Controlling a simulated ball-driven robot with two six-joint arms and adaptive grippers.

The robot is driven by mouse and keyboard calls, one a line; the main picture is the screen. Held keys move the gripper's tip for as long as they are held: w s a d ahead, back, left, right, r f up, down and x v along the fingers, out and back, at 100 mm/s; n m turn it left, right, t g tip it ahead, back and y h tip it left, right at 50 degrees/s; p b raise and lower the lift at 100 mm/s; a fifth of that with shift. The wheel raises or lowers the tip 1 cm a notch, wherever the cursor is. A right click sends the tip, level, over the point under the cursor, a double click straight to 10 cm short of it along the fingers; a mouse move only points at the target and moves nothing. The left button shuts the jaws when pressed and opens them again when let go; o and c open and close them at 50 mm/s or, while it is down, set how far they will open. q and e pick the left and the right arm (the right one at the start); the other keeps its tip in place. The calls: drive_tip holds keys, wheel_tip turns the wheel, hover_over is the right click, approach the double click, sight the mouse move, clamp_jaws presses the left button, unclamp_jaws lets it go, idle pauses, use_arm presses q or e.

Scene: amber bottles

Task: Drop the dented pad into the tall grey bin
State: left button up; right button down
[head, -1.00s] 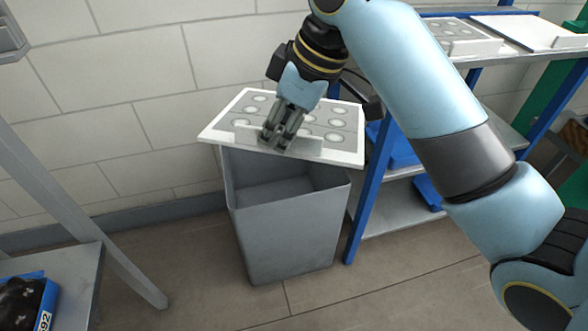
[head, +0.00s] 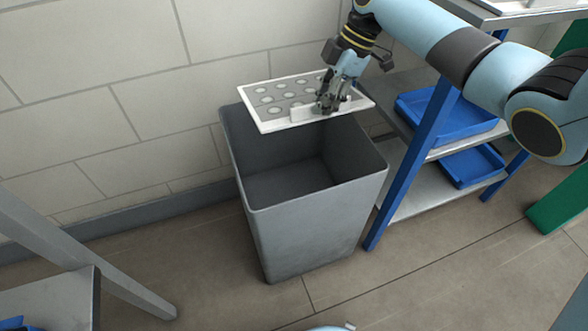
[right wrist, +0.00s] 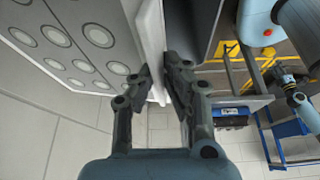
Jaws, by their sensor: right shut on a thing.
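The pad (head: 256,112) is a white board with a grey panel bearing rows of round spots and a raised white lip. My right gripper (head: 326,105) is shut on that lip, also seen in the right wrist view (right wrist: 160,88). The pad is held over the back of the tall grey bin (head: 310,235), which is open at the top and looks empty where its inside shows. The pad hides part of the bin's back rim. My left gripper (right wrist: 301,108) appears small at the right of the right wrist view; its fingers are too small to read.
A rack with blue posts (head: 412,165) stands right of the bin, with blue trays (head: 462,115) on its shelves. A brick wall (head: 130,70) is behind the bin. A grey stand (head: 60,300) is at the lower left. Floor in front is clear.

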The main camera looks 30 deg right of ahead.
wheel_tip(320, 180, down, 4)
drive_tip(key=b, duration=0.2)
drive_tip(key=shift+r+b, duration=0.1)
drive_tip(key=shift+b, duration=0.25)
drive_tip(key=shift+r, duration=0.1)
drive_tip(key=c, duration=1.3)
unclamp_jaws()
drive_tip(key=shift+c, duration=0.2)
drive_tip(key=v, duration=1.2)
